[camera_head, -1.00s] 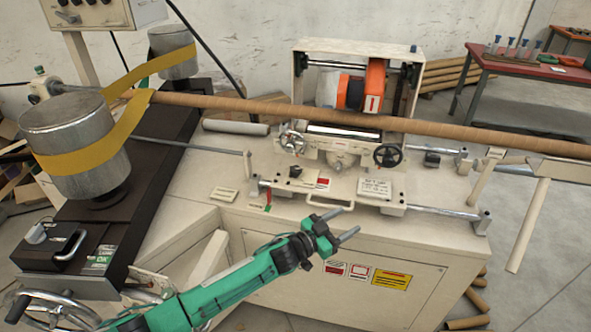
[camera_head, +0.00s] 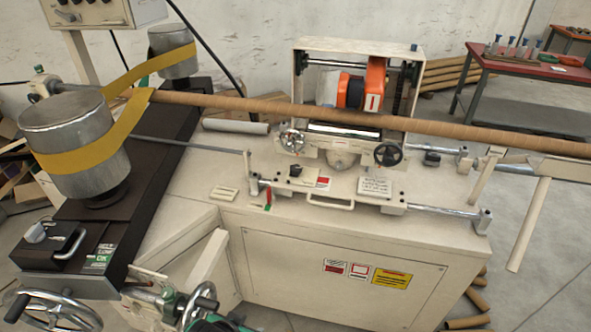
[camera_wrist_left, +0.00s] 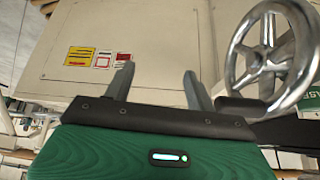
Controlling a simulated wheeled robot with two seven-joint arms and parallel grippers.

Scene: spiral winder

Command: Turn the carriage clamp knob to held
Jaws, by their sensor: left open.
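The carriage (camera_head: 330,189) sits on its rods on the cream bench, with a handle in front. A small black knob (camera_head: 295,171) stands on its left part; I cannot tell for sure that it is the clamp knob, nor read its setting. A black handwheel (camera_head: 388,155) and a silver handwheel (camera_head: 292,140) are behind. My left gripper (camera_wrist_left: 158,88) is open and empty in the left wrist view, pointing towards the cabinet front, apart from the carriage. In the head view only a bit of green left arm shows at the bottom edge. My right gripper is not in view.
A spoked handwheel (camera_wrist_left: 272,55) is close on the right in the left wrist view; handwheels also stand at the head view's lower left. A long brown tube (camera_head: 430,127) crosses above the bench. Metal drums (camera_head: 82,160) with a yellow belt stand left. The cabinet front (camera_head: 290,270) is unobstructed.

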